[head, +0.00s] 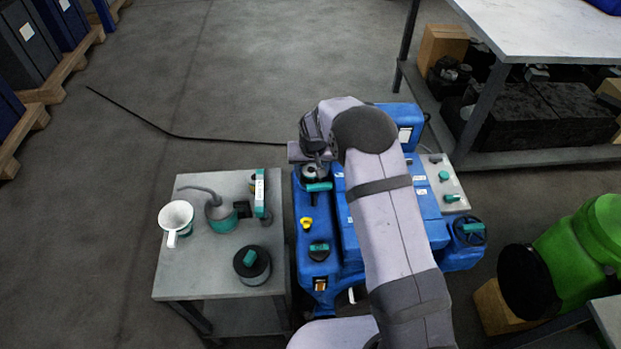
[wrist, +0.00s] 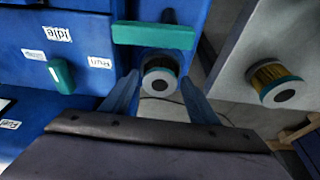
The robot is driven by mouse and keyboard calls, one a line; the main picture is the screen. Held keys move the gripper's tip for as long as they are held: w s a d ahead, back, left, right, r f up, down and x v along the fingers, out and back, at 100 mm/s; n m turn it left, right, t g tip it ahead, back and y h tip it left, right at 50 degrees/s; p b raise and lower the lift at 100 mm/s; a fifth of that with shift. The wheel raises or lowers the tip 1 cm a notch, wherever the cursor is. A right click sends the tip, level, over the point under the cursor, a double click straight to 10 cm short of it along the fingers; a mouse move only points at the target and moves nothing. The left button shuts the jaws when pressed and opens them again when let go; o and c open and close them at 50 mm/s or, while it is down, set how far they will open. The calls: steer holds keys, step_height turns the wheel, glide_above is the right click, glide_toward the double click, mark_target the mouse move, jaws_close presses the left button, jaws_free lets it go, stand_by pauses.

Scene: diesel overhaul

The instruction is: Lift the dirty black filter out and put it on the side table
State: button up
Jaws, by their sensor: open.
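In the head view my gripper (head: 314,150) is over the engine's left end and partly hides that spot. The side table (head: 205,283) stands left of the engine. A second filter with yellow-brown pleats (wrist: 272,80) stands on a grey surface at right in the wrist view.
The side table holds a white jug (head: 175,219), an oil can (head: 221,216), a teal-and-white item (head: 260,192) and a black cylinder with a teal top (head: 252,264). Its front left is clear. A teal bar (wrist: 154,35) is close to the filter.

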mark_target(311, 172)
steer(key=c, duration=0.9)
steer(key=shift+r, duration=0.1)
steer(key=shift+r+p, duration=1.65)
steer(key=shift+r, duration=0.6)
